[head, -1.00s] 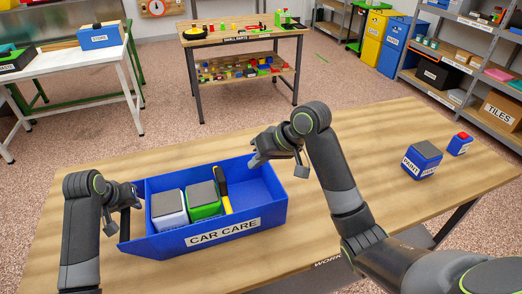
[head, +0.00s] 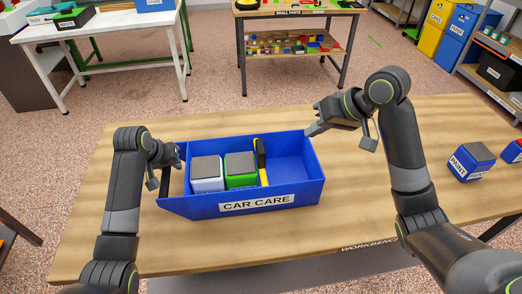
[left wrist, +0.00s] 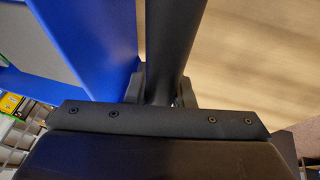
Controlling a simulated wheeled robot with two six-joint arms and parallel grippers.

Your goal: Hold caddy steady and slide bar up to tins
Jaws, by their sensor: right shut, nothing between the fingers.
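The blue caddy (head: 232,209), labelled CAR CARE, stands on the workbench. Inside it are a white tin (head: 207,185) and a green tin (head: 241,181), both grey-topped, side by side. The yellow-and-black bar (head: 262,165) stands upright close against the right of the green tin. My left gripper (head: 166,182) is at the caddy's left end; in the left wrist view its fingers (left wrist: 160,92) flank a dark upright post beside the blue wall (left wrist: 85,50), seemingly gripping it. My right gripper (head: 311,129) is shut and empty, near the caddy's back right corner.
The caddy's right compartment (head: 286,175) is empty. A blue PAINT box (head: 471,161) and another blue item (head: 512,151) stand on the workbench (head: 370,215) to the right. The bench between them and the caddy is clear apart from my right arm.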

